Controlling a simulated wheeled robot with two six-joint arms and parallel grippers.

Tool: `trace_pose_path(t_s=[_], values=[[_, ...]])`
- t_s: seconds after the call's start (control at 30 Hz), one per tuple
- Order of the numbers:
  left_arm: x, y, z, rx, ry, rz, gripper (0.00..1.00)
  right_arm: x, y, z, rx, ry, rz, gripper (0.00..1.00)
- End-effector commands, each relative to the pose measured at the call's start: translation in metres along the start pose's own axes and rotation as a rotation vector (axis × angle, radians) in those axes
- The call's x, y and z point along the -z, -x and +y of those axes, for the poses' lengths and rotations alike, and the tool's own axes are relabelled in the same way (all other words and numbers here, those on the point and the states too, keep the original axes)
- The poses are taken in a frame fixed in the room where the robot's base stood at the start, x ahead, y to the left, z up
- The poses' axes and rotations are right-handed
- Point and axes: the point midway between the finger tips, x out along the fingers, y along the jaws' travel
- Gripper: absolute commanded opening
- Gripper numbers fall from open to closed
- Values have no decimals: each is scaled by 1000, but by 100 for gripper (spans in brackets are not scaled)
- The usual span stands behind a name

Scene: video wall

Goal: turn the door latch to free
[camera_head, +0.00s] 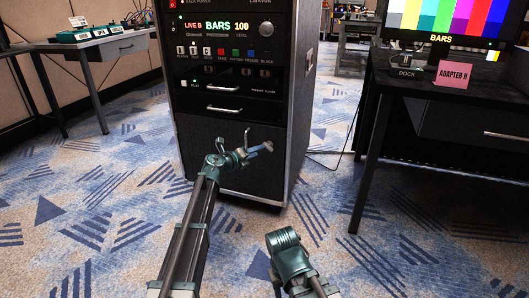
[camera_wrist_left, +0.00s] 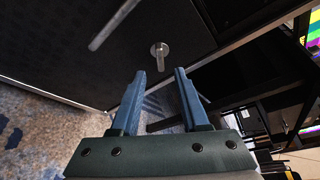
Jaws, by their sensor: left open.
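The door latch (camera_wrist_left: 160,50) shows in the left wrist view as a small metal round base with a short lever on a dark panel. The lever points down in that picture. My left gripper (camera_wrist_left: 160,73) is open, its two blue fingers apart with nothing between them. The latch appears just beyond the fingertips, in line with the gap, and I see no contact. In the head view my left gripper (camera_head: 259,143) is in front of the lower black door of the rack (camera_head: 205,150). I cannot make out the latch clearly there.
A long metal handle (camera_wrist_left: 113,25) lies left of the latch in the wrist view. Drawer handles (camera_head: 223,109) sit higher on the rack. A dark desk (camera_head: 465,85) with a pink card (camera_head: 453,75) stands right. A side table (camera_head: 95,42) stands left. Patterned carpet lies between.

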Motion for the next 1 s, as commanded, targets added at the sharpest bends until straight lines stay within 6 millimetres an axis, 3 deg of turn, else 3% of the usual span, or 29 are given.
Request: trace_pose_path(t_s=[0.1,0.3,0.8,1.0], values=[[0,-26,2,0,-1,1,45,0,-7,-1,0,0,0,50],[0,-51,0,0,0,1,45,1,-11,-1,0,0,0,50],[0,-61,-1,-1,0,0,45,1,-13,-1,0,0,0,50],[0,-61,-1,-1,0,0,9,1,-13,-1,0,0,0,50]])
